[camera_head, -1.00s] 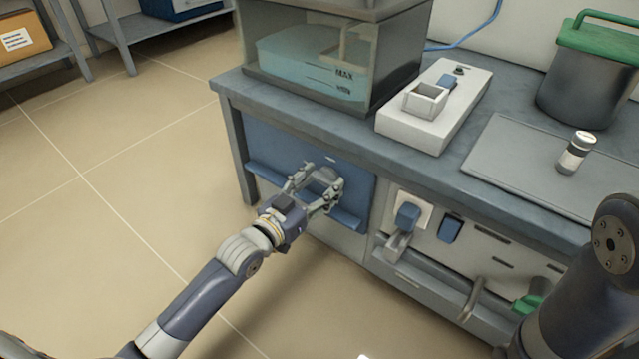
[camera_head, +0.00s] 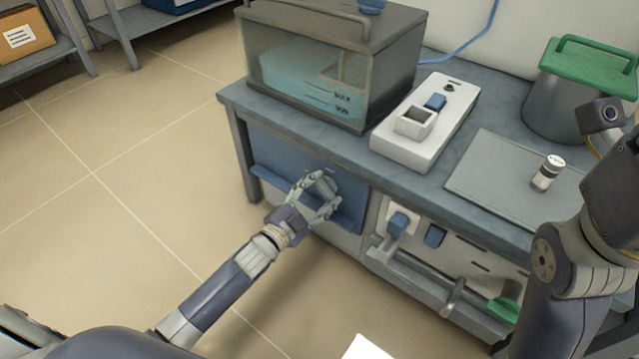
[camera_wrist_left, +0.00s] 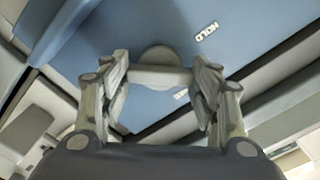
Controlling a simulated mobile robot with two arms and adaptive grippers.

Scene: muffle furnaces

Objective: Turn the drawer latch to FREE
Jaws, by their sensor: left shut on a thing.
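The drawer latch is a grey bar (camera_wrist_left: 160,77) on a round grey base, set on the blue drawer front (camera_wrist_left: 130,25). My left gripper (camera_wrist_left: 160,82) is shut on the latch, one finger at each end of the bar. A white HOLD label (camera_wrist_left: 206,31) shows on the blue panel, up and right of the latch. Another pale label (camera_wrist_left: 181,94) is partly hidden, its word unreadable. In the head view my left gripper (camera_head: 326,196) is at the blue drawer front (camera_head: 275,160) below the bench top and mostly covers the latch (camera_head: 325,184). My right gripper is outside the picture.
A water tank (camera_head: 315,80) and a white switch box (camera_head: 415,130) stand on the bench above. Right of the drawer are a blue knob (camera_head: 398,222) and a lever handle (camera_head: 452,297). My right arm fills the right edge. The floor at left is clear.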

